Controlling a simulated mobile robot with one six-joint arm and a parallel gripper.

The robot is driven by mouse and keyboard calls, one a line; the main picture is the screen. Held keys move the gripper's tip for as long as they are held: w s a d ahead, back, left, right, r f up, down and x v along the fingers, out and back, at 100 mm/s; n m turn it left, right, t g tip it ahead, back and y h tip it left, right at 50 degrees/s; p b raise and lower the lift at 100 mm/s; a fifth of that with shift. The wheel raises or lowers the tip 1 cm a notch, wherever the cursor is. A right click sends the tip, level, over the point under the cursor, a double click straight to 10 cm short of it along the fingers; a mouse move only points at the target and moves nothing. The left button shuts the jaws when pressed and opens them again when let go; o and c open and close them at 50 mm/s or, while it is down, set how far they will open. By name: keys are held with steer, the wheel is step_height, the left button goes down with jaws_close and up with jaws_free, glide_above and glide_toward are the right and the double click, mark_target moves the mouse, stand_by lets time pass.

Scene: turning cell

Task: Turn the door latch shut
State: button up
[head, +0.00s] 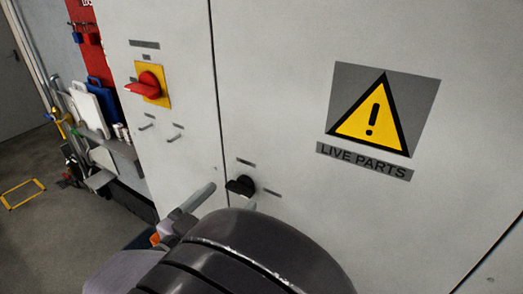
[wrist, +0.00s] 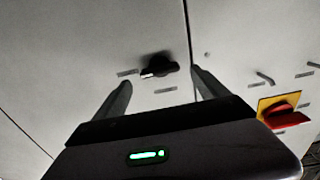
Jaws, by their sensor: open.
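The door latch (head: 241,186) is a small black turn knob on the grey cabinet door, close to the vertical door seam. In the wrist view the latch (wrist: 158,67) shows a pale mark near its left end, with small label plates on either side of it. My gripper (wrist: 161,80) is open, its two fingers apart with the latch showing between and beyond their tips. Nothing is between the fingers. In the head view my arm hides most of the gripper; one finger shows left of the latch and a fingertip just below it.
A red rotary switch on a yellow plate (head: 151,85) is on the panel left of the seam, with small pegs (head: 174,137) below it. A yellow warning sign (head: 378,115) is on the door at right. A shelf with boards (head: 98,105) stands farther left.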

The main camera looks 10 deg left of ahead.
mark_target(236, 191)
steer(key=shift+x, duration=1.8)
steer(key=c, duration=1.4)
